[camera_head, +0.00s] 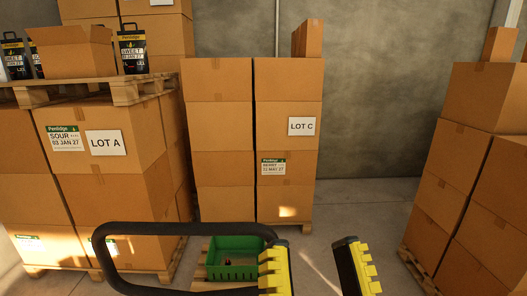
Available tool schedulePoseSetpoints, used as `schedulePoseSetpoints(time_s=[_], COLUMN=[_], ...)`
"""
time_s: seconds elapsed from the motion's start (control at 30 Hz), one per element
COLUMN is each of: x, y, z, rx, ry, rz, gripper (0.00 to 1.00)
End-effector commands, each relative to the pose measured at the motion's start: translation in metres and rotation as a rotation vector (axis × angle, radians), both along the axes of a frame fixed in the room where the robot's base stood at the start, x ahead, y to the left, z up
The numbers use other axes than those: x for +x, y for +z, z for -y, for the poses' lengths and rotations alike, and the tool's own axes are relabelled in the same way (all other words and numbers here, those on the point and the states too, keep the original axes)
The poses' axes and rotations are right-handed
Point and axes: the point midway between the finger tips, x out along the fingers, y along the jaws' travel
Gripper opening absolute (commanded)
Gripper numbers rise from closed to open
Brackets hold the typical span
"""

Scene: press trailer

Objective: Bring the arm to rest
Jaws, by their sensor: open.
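My gripper (318,268) shows at the bottom of the head view, right of the middle. Its two yellow-padded fingers stand apart with grey floor visible between them, so it is open and empty. The left finger overlaps the right end of a green crate (222,272). I cannot tell how far above the crate it is. The rest of the arm is out of the picture.
A dark curved bar (180,228) crosses the lower left. Stacked cartons marked LOT A (103,142) stand left, with an open box (72,62) and black bags (131,50) on top. LOT C cartons (288,105) stand behind; more cartons (468,150) stand right. Floor (350,205) is clear between.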

Motion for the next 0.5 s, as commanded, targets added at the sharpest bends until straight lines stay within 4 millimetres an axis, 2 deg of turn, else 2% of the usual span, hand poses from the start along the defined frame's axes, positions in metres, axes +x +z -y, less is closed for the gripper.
schedulePoseSetpoints(time_s=[0.07,0.1,0.13,0.17,0.2,0.37,0.5], x=[-0.004,0.003,0.007,0.005,0.006,0.006,0.006], y=[-0.02,-0.037,-0.044,-0.014,0.002,0.057,0.115], z=[0.017,0.024,0.023,0.023,0.023,0.022,0.022], rx=[-0.096,-0.146,-0.197,-0.186,-0.182,-0.178,-0.175], ry=[-0.144,-0.199,-0.219,-0.213,-0.21,-0.206,-0.203], rz=[-0.121,-0.207,-0.248,-0.231,-0.231,-0.231,-0.231], gripper=[0.54,0.54,0.54,0.54,0.54,0.54,0.54])
